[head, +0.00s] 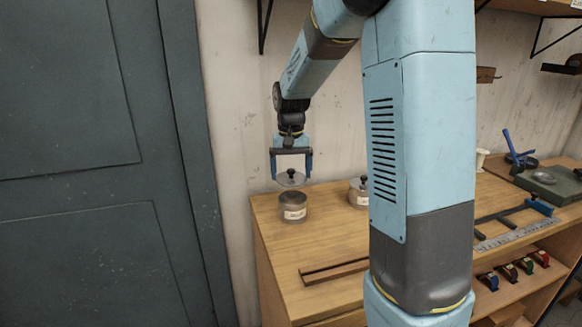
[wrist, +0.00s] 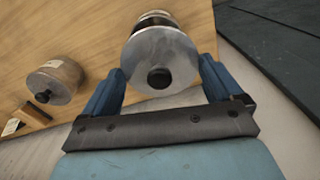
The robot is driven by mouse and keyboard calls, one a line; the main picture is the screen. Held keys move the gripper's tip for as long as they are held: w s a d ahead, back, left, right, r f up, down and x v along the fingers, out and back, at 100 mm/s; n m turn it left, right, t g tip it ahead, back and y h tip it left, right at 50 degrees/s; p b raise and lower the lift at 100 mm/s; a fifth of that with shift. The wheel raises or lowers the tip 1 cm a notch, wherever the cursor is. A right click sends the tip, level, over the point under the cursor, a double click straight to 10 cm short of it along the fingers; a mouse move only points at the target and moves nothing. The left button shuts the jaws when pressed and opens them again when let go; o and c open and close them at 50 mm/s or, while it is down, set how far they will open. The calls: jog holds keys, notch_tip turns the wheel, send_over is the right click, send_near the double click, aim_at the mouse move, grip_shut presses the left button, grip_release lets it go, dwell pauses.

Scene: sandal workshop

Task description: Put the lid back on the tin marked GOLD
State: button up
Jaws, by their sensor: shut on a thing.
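My gripper (head: 291,176) is shut on a round grey metal lid (head: 290,182) with a black knob. Its blue fingers hold the lid level by opposite sides of the rim. In the wrist view the lid (wrist: 172,50) sits between the fingertips. A short round tin (head: 293,211) with a pale label stands on the bench directly below, with a visible gap under the lid. In the wrist view the lid hides most of this tin. The label's writing is too small to read. A second labelled tin (head: 358,199), with a knobbed lid on, stands to the right, partly behind my arm.
A dark-edged wooden strip (head: 334,271) lies at the bench front. Blue-handled tools (head: 516,207), a ruler (head: 509,235) and a green block (head: 548,184) are farther right. The wall is close behind the tins. The bench (head: 275,240) is clear around the near tin's front.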

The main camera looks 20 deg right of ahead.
jog(key=shift+d+f, duration=0.2)
jog(key=shift+f, duration=2.6)
jog(key=shift+s+f, duration=0.1)
jog(key=shift+f, duration=0.1)
dwell(0.5)
jog(key=o, duration=0.7)
jog(key=shift+r, duration=0.1)
jog(key=shift+r, duration=3.45)
jog(key=shift+c, duration=0.2)
